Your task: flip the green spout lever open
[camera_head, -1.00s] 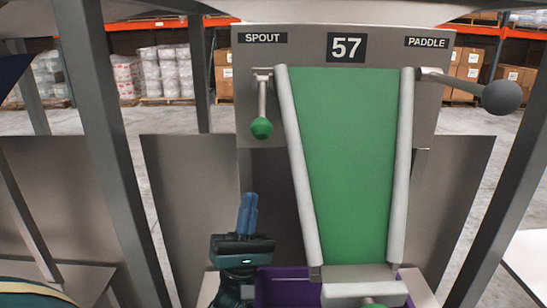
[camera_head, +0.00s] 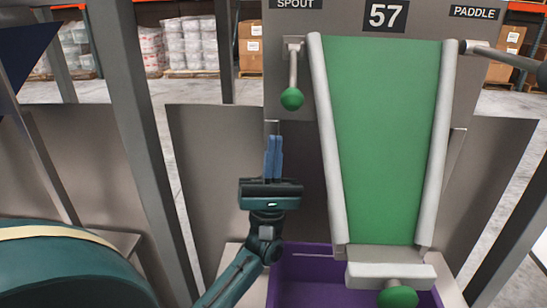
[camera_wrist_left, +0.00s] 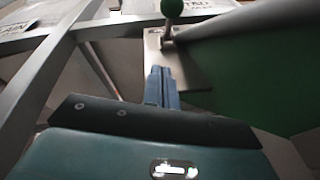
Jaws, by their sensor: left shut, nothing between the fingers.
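The spout lever is a grey rod with a green ball knob (camera_head: 292,98), hanging down from its pivot under the SPOUT label (camera_head: 296,4). My left gripper (camera_head: 273,146) is upright below the knob and slightly left of it, with its blue fingers together and empty. A gap shows between fingertips and knob in the head view. In the left wrist view the green knob (camera_wrist_left: 171,8) is at the top edge, beyond the shut fingers (camera_wrist_left: 160,75). My right gripper is not in view.
A green chute (camera_head: 385,140) with pale side rails stands right of the lever. A purple bin (camera_head: 320,285) is below, with another green knob (camera_head: 398,295) in front. The paddle arm (camera_head: 505,55) is at upper right. A grey post (camera_head: 135,150) stands at left.

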